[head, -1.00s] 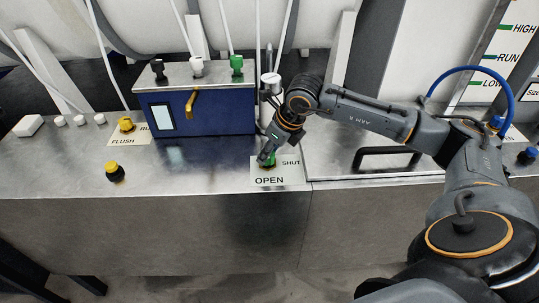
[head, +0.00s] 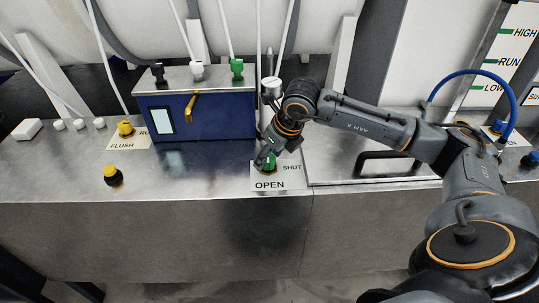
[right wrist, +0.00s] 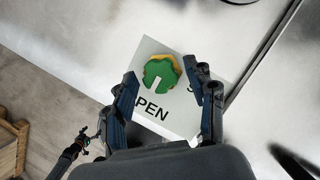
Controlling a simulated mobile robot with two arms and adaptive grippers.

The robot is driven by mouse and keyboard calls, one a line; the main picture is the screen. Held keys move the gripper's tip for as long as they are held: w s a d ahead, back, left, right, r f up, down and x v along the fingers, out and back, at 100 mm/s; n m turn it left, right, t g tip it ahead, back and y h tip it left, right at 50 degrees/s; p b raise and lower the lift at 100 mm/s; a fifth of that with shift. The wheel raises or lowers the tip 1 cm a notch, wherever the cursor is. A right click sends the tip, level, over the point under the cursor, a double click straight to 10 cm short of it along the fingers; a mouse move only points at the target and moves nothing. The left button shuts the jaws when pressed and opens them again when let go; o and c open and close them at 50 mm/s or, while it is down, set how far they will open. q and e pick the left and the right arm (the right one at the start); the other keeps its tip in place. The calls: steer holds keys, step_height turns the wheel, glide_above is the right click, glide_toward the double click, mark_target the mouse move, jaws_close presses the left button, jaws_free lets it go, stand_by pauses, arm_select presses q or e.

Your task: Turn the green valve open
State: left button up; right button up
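The green valve (head: 270,166) is a small round knob on a white plate (head: 290,183) marked OPEN and SHUT, on the metal counter. In the right wrist view the valve (right wrist: 158,72) has a lobed green top with a white mark, and yellow shows at its edge. The mark points down toward the OPEN lettering. My right gripper (head: 264,157) is at the valve and hides part of it in the head view. In the right wrist view its fingers (right wrist: 163,80) are apart, one on each side of the valve, with gaps visible.
A blue box (head: 207,118) with a yellow lever (head: 191,107) stands left of the valve. A yellow FLUSH knob (head: 125,129) and a yellow-black button (head: 113,176) are farther left. A black handle (head: 385,160) is on a panel to the right. The counter's front edge is near the plate.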

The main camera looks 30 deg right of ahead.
steer(key=shift+r, duration=0.1)
steer(key=v, duration=1.2)
steer(key=shift+s, duration=0.15)
stand_by(0.3)
